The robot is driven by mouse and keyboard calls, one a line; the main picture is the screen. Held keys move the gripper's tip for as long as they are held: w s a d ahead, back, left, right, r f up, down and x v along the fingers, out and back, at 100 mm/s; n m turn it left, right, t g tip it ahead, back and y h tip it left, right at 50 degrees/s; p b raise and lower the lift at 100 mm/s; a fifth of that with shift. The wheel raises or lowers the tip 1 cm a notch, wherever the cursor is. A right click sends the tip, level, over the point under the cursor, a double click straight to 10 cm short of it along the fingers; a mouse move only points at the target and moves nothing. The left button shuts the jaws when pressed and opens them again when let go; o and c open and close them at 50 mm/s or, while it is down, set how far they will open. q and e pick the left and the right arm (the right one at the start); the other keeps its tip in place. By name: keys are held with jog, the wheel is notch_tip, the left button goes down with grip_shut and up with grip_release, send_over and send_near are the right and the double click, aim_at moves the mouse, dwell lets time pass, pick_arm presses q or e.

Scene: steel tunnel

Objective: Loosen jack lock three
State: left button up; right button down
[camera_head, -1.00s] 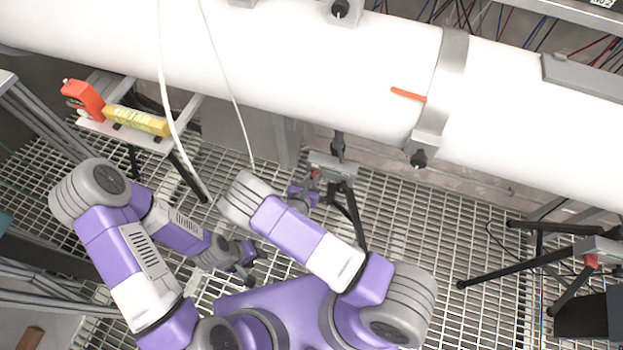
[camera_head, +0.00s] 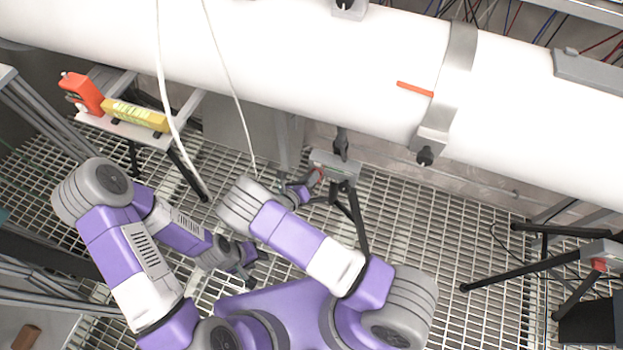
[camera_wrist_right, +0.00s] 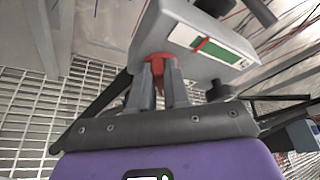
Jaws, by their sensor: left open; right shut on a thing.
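A grey jack head (camera_head: 335,166) on a dark tripod stands under the white pipe (camera_head: 300,70), in the middle of the head view. In the right wrist view the grey jack head (camera_wrist_right: 190,38) fills the top and carries a green and white label with a red line. Its red lock (camera_wrist_right: 160,60) sits between the fingertips of my right gripper (camera_wrist_right: 160,78), which is shut on it. In the head view my right gripper (camera_head: 310,184) is small and partly hidden behind my arm. My left gripper (camera_head: 250,272) is open and empty, low over the grating.
Another jack (camera_head: 600,252) with a red lock stands at the right. A bench (camera_head: 125,130) at the left holds an orange tool (camera_head: 82,92) and a yellow level (camera_head: 136,115). White cables (camera_head: 232,90) hang before the pipe. Open grating (camera_head: 420,240) lies between the jacks.

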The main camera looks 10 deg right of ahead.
jog(key=shift+w+a+f+n+t+h+b, duration=0.1)
jog(key=shift+f+n+h+b, duration=0.4)
jog(key=shift+n, duration=0.75)
jog(key=shift+a+r+n+t+h+b, duration=0.1)
jog(key=shift+n+h+b, duration=0.2)
jog(key=shift+n+h, duration=0.8)
jog(key=shift+w+a+f+n+t+h+b, duration=0.1)
jog(key=shift+f+n+h+b, duration=0.25)
jog(key=shift+n, duration=1.1)
jog(key=c, duration=1.1)
grip_release()
jog(key=shift+r, duration=0.1)
